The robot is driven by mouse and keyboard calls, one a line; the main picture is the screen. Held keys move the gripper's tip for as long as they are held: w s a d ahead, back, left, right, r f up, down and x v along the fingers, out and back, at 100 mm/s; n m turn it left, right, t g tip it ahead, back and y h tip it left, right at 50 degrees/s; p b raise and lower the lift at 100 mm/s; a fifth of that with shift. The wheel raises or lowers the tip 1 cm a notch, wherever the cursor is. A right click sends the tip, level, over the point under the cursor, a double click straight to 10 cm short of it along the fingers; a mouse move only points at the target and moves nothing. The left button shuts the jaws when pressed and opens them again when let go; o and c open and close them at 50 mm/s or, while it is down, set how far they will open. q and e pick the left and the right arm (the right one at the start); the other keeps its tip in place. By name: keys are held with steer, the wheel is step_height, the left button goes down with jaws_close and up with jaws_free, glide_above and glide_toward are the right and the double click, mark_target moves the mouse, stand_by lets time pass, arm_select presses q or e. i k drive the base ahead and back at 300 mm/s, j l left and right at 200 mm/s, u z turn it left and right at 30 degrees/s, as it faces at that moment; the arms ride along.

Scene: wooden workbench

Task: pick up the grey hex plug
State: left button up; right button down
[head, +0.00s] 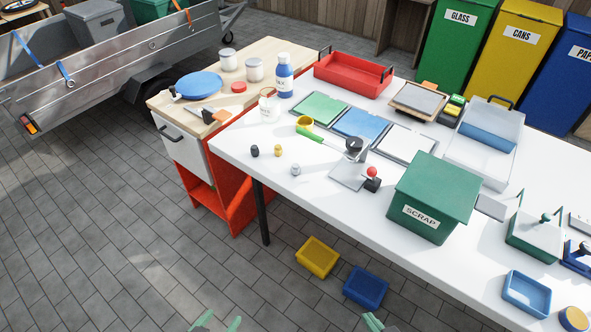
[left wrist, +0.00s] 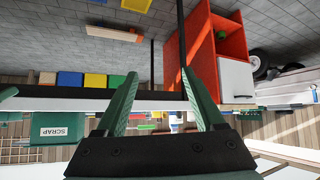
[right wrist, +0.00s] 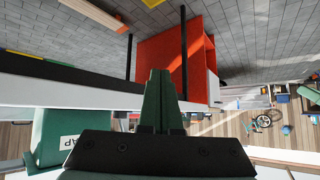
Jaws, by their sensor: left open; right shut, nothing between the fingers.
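The grey hex plug (head: 296,169) stands on the white table near its front left edge, in front of a black plug (head: 255,150) and a yellow plug (head: 278,150). My left gripper (head: 216,321) is at the bottom of the head view, well short of the table; its fingers are spread and empty in the left wrist view (left wrist: 162,85). My right gripper (head: 373,322) is at the bottom of the head view, also far from the plug; its fingers are together and empty in the right wrist view (right wrist: 162,72). I cannot make out the plug in either wrist view.
A metal stand with a red knob (head: 372,173) and the green SCRAP bin (head: 437,190) stand right of the plug. A white cup (head: 269,110) and coloured mats lie behind. Yellow (head: 318,257) and blue (head: 366,288) bins sit on the floor. The table's left front corner is mostly clear.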

mark_target(294, 168)
steer(key=i+j+z, duration=0.1)
steer(key=z, duration=0.3)
steer(key=j+z, duration=0.45)
steer(key=i+j+z, duration=0.15)
steer(key=j, duration=0.25)
steer(key=j+z, duration=0.2)
steer(key=j, duration=0.2)
steer(key=j+z, duration=0.1)
steer(key=j, duration=1.45)
